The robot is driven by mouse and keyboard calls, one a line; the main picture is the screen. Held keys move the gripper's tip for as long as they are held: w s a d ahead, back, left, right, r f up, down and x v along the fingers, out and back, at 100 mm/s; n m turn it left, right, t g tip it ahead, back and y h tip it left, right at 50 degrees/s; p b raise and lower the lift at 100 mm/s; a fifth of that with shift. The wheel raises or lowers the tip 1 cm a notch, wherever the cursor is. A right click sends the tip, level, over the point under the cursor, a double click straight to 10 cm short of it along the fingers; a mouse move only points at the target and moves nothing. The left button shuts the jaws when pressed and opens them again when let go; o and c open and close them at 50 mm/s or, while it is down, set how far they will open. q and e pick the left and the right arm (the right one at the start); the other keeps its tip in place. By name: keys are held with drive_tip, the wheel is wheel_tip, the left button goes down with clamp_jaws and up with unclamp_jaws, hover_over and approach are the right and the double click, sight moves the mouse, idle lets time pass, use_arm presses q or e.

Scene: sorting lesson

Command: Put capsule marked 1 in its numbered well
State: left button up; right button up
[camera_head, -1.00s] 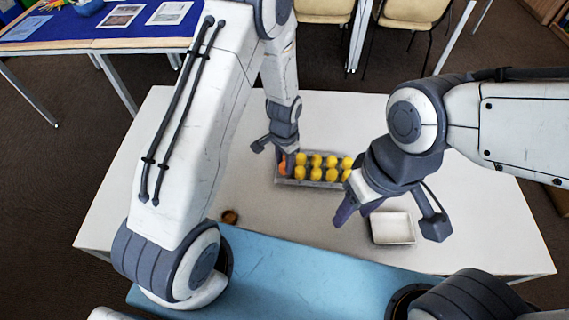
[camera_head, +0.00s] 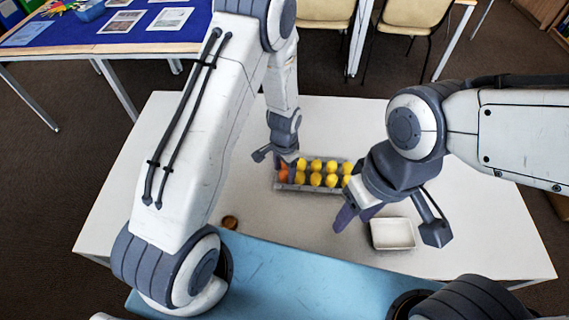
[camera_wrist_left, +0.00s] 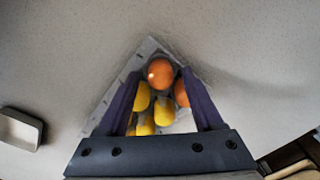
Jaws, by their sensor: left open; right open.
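A grey carton (camera_head: 310,188) holds several yellow capsules (camera_head: 315,165) in rows, with orange ones (camera_head: 283,177) at its left end. No number is readable on any capsule or well, so I cannot tell which capsule is marked 1. My left gripper (camera_head: 278,157) is over the carton's left end. In the left wrist view its fingers (camera_wrist_left: 162,82) are apart, with an orange capsule (camera_wrist_left: 160,73) seen between the tips and another partly hidden by a finger. It holds nothing. My right gripper (camera_head: 353,212) is open and empty, between the carton and a white tray (camera_head: 376,240).
The white tray looks empty; a pale tray also shows at the left of the wrist view (camera_wrist_left: 22,128). A small brown round thing (camera_head: 230,222) lies near the table's front left. The white table (camera_head: 470,175) is clear at the right and back.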

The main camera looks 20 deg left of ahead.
use_arm(q)
wheel_tip(320, 180, up, 12)
drive_tip(key=f+b, duration=0.1)
drive_tip(key=s+d+r, duration=0.6)
drive_tip(key=s+r, duration=0.2)
drive_tip(key=r, duration=0.1)
drive_tip(key=s+d+r, duration=0.1)
drive_tip(key=s+r, duration=0.2)
drive_tip(key=s, duration=0.4)
drive_tip(key=s+d+r+h, duration=0.1)
drive_tip(key=s+r, duration=0.2)
drive_tip(key=s, duration=0.4)
drive_tip(key=shift+s+d, duration=0.15)
drive_tip(key=shift+s, duration=0.25)
